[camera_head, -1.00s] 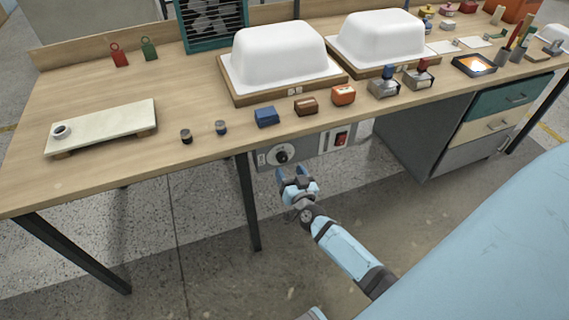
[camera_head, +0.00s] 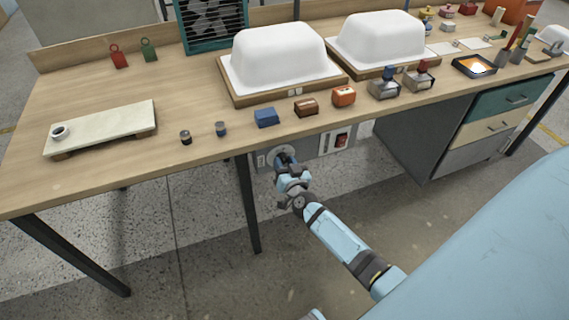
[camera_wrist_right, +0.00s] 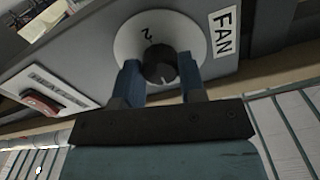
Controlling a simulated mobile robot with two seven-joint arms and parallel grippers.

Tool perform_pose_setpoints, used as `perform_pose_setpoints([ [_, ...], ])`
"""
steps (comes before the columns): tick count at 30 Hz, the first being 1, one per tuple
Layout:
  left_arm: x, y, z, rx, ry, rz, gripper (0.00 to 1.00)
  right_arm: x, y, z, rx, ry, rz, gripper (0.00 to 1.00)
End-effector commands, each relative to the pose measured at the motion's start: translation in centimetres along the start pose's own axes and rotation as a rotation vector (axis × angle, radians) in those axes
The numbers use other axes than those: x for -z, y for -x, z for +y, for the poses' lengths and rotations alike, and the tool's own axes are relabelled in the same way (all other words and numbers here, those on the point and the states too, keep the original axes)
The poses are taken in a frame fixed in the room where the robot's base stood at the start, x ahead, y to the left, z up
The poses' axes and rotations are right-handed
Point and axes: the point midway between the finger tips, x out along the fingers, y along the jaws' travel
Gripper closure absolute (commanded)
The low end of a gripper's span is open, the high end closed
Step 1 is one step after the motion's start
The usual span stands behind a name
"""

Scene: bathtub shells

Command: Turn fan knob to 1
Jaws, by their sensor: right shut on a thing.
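The fan knob (camera_wrist_right: 160,67) is black and round, on a pale dial disc (camera_wrist_right: 127,48) beside a FAN label (camera_wrist_right: 223,32) in the right wrist view. A "2" mark shows on the disc; other marks are hidden. My right gripper (camera_wrist_right: 160,80) has its blue fingers on both sides of the knob and is shut on it. In the head view my right gripper (camera_head: 286,160) is at the dial under the table's front edge and covers the knob. My left gripper is not in view.
A red switch (camera_head: 341,140) sits on the same grey panel, right of the dial. A black table leg (camera_head: 248,200) stands left of the gripper.

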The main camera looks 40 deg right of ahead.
Motion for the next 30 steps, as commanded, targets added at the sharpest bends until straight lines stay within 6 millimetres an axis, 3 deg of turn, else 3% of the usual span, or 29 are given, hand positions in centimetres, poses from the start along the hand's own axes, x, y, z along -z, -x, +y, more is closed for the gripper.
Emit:
perform_pose_setpoints([
  [14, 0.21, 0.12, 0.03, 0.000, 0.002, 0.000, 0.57, -0.02, 0.03, -0.03, -0.001, -0.168, -0.001, 0.86],
  [30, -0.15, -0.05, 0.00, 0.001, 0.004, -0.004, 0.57, -0.11, 0.05, -0.13, -0.001, -0.670, -0.001, 0.86],
])
